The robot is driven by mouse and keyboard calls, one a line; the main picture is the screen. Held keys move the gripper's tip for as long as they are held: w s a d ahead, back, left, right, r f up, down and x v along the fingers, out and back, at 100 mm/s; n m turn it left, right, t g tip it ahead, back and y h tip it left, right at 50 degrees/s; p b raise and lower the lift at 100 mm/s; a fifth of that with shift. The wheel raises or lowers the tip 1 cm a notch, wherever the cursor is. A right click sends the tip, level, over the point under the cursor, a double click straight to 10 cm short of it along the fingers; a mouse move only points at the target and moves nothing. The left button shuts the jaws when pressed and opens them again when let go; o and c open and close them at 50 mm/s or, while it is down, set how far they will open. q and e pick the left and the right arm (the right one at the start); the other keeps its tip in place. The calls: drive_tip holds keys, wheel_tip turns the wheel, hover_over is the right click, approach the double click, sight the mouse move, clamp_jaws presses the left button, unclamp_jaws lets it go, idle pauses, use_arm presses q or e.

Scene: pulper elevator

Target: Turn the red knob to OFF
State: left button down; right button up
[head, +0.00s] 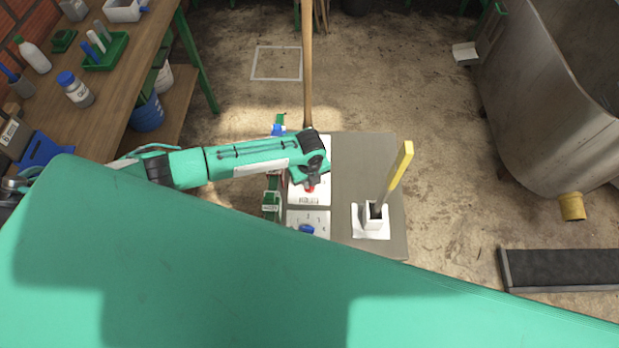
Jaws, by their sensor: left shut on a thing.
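The red knob (309,188) sits on a white plate (322,170) on a grey panel. My left arm comes in from the left, and my left gripper (311,184) points down at the knob, shut on it. The gripper and wrist hide most of the knob, so which way it points cannot be told. Lettering below the knob is too small to read. My right gripper is not in view.
A blue knob (306,229) sits on a second white plate just below. A yellow-handled lever (399,170) stands up from a white base at the right of the grey panel (362,150). A wooden pole (307,70) rises behind. A workbench (130,60) is at left, a metal tank (540,90) at right.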

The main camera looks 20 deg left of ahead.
use_arm(q)
drive_tip(key=n+p, duration=0.2)
drive_tip(key=n, duration=0.2)
drive_tip(key=shift+r, duration=0.2)
drive_tip(key=shift+w+n+p, duration=0.1)
drive_tip(key=shift+n+p, duration=0.4)
drive_tip(key=shift+n, duration=0.8)
drive_tip(key=shift+f, duration=0.1)
drive_tip(key=c, duration=1.6)
unclamp_jaws()
drive_tip(key=shift+o, duration=0.4)
